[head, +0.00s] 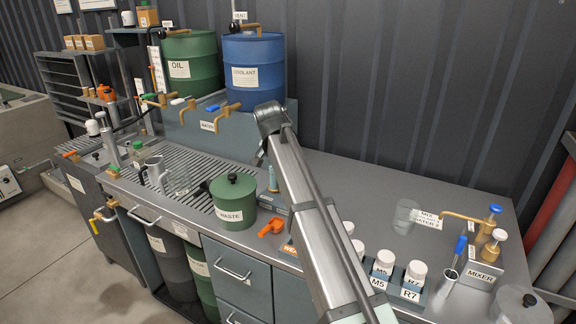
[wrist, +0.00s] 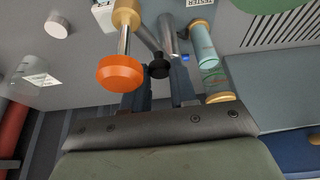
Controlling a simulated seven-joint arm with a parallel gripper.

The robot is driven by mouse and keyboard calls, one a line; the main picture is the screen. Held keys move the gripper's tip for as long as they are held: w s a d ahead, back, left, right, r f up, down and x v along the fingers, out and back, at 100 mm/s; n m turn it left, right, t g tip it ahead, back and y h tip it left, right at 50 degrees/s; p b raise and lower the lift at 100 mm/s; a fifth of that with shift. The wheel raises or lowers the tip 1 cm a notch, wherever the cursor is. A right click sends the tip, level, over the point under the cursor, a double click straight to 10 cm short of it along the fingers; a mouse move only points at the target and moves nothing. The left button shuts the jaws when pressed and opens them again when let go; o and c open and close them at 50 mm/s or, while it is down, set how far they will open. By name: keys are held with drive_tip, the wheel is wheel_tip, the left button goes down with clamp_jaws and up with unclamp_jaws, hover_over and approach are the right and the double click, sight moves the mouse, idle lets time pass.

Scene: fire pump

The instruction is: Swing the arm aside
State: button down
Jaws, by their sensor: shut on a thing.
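In the wrist view, my gripper (wrist: 159,88) has its two dark fingers on either side of a black ball knob (wrist: 159,66) and is shut on it. A grey metal rod (wrist: 143,36) runs to the knob from the upper left and looks like the arm that carries it. In the head view, my own arm links cross the middle of the bench. My gripper, the knob and the rod are hidden behind them there.
Close by in the wrist view are an orange disc knob (wrist: 120,73) on the left and a teal cylinder (wrist: 201,48) on the right. A green waste pot (head: 234,203) stands left of my arm. A glass beaker (head: 404,216) and white-capped bottles (head: 384,264) stand right.

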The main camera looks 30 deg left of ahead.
drive_tip(key=shift+s+a+m+g+h, duration=0.1)
drive_tip(key=shift+a+m+h, duration=0.35)
drive_tip(key=shift+m, duration=0.6)
drive_tip(key=shift+w+a+m+g+h, duration=0.1)
drive_tip(key=shift+a+m+h, duration=0.35)
drive_tip(key=shift+m, duration=0.65)
drive_tip(key=shift+s+a+m+g+h, duration=0.1)
drive_tip(key=shift+a+m+h, duration=0.3)
drive_tip(key=shift+m, duration=0.65)
drive_tip(key=shift+a, duration=0.15)
drive_tip(key=c, duration=0.9)
unclamp_jaws()
drive_tip(key=v, duration=1.3)
drive_tip(key=shift+r, duration=0.45)
